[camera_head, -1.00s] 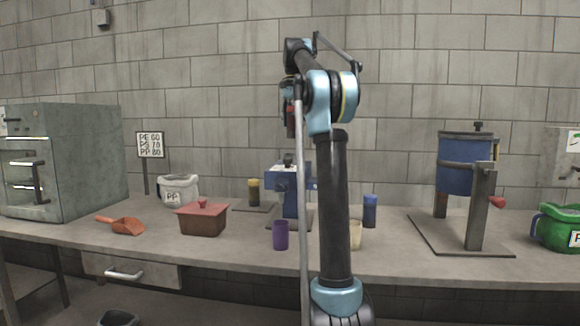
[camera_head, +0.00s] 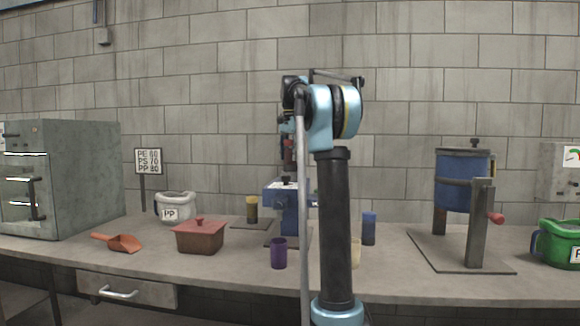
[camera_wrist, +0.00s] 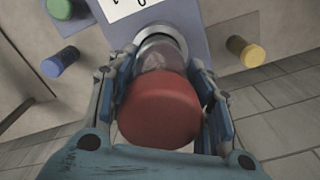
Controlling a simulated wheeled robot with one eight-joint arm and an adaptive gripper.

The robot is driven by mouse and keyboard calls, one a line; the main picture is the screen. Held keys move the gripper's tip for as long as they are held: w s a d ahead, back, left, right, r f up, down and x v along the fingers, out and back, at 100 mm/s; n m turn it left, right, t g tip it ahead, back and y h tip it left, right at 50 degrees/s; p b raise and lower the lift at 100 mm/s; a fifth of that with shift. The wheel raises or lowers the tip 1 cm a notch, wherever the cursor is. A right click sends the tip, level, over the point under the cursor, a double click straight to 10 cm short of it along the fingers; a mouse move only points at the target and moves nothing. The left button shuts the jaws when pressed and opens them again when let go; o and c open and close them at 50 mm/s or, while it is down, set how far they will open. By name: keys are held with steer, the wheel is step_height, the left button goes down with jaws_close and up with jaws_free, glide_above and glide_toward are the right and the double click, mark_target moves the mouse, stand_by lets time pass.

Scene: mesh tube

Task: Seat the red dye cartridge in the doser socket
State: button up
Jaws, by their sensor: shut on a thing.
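My gripper (camera_wrist: 165,110) is shut on the red dye cartridge (camera_wrist: 160,108), whose red cap faces the wrist camera and whose clear body points away. Past the cartridge's far end, the wrist view shows the doser socket as a pale metal ring (camera_wrist: 163,36) on the blue-grey doser. The cartridge overlaps the ring, so I cannot tell whether its end is inside. In the head view the red cartridge (camera_head: 289,150) is above the blue doser (camera_head: 290,208), partly hidden by my arm. The blue cartridge (camera_head: 369,228) and yellow cartridge (camera_head: 252,209) stand either side of the doser.
A purple cup (camera_head: 279,253) stands in front of the doser, with a lidded red-brown box (camera_head: 200,237) to its left. An orange scoop (camera_head: 122,242) and a white PP tub (camera_head: 175,206) are farther left. A blue drum on a stand (camera_head: 464,182) is at the right.

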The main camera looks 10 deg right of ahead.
mark_target(291, 162)
steer(key=shift+f, duration=1.7)
steer(key=shift+f, duration=0.1)
steer(key=o, duration=1.1)
steer(key=shift+o, duration=0.2)
step_height(291, 162, up, 12)
steer(key=shift+r, duration=0.1)
